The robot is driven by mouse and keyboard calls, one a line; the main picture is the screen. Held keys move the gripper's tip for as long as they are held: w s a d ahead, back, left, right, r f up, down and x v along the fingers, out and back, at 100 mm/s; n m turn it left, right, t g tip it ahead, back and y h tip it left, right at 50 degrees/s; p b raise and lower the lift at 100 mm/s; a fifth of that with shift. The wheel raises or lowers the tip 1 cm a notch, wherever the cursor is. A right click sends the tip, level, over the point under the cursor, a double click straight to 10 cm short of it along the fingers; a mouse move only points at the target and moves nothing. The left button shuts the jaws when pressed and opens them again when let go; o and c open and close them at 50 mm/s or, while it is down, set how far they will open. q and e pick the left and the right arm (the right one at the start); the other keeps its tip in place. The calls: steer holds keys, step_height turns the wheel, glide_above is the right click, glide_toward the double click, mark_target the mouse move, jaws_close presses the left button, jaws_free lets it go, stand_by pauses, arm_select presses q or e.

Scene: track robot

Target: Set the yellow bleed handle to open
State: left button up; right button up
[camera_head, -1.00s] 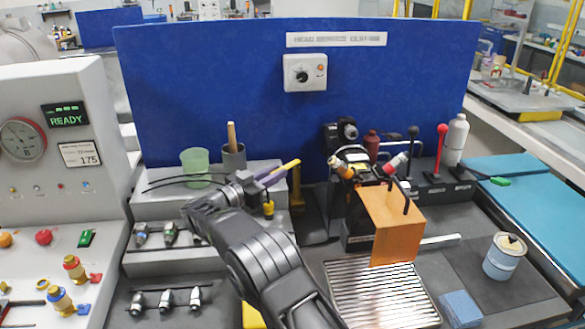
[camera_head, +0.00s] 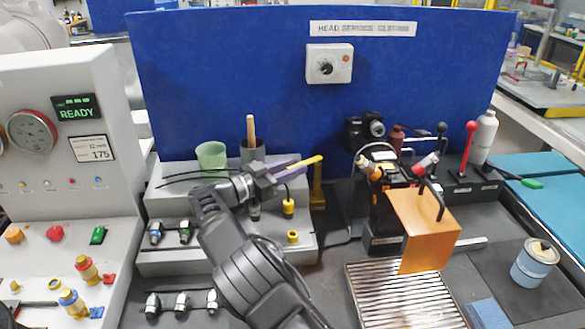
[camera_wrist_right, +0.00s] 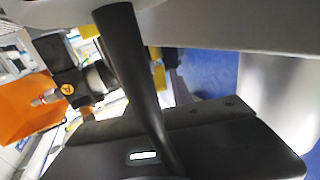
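A slim yellow bar (camera_head: 304,163), which looks like the yellow bleed handle, slants up to the right beside a purple part, above the grey stepped block. My right gripper (camera_head: 262,183) is at the left end of these parts, and I cannot tell whether it touches them. Its fingers are dark and small in the head view, so their opening is unclear. The right wrist view shows a dark bar close to the camera and small yellow parts (camera_wrist_right: 158,72) behind it. No grip is clear there. My left gripper is not in view.
An orange bent plate (camera_head: 425,225) stands right of my arm, behind a slotted metal grate (camera_head: 405,300). A green cup (camera_head: 211,155) and grey holder (camera_head: 252,150) stand behind the gripper. A control console (camera_head: 60,180) fills the left. Black and red levers (camera_head: 468,145) stand at right.

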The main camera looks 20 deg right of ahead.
steer(key=shift+o, duration=1.1)
step_height(320, 180, up, 10)
steer(key=shift+b, duration=0.4)
